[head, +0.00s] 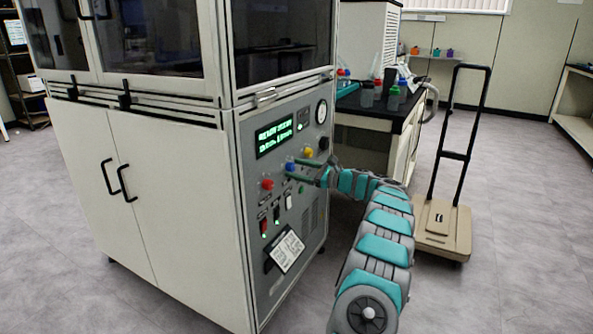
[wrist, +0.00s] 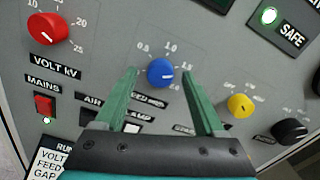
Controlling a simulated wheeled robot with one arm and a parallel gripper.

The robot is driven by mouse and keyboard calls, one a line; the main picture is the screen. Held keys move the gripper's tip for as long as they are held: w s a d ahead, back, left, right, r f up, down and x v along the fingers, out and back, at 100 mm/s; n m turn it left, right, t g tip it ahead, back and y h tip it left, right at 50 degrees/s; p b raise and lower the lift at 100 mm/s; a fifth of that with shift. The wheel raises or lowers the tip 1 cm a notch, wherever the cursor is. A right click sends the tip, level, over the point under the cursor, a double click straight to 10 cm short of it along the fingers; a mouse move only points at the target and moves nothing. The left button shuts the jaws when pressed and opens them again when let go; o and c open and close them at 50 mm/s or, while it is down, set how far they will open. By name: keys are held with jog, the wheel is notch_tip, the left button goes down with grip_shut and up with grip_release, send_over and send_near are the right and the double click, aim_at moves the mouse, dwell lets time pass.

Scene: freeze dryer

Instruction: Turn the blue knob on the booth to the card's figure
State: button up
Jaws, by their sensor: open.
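The blue knob (wrist: 160,73) is on the booth's grey panel, with a printed scale from 0.5 through 1.0 up to about 2.0. Its white mark points right, seemingly between the last two figures, but I cannot read it exactly. It also shows in the head view (head: 290,165). My gripper (wrist: 159,78) is open, its green fingers on either side of the knob with visible gaps. I cannot tell how deep they reach. The white card (head: 287,251) hangs low on the panel, its text too small to read. In the wrist view the card (wrist: 50,160) is cut off.
A red knob (wrist: 46,32) sits left of the blue one, and yellow (wrist: 239,105) and black (wrist: 291,131) knobs to the right. A red mains switch (wrist: 44,105) is at left. A green display (head: 274,138) is above. A hand truck (head: 443,225) stands right of my arm.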

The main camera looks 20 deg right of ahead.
jog(key=v, duration=0.7)
jog(key=shift+b, duration=0.4)
jog(key=shift+s+d, duration=0.1)
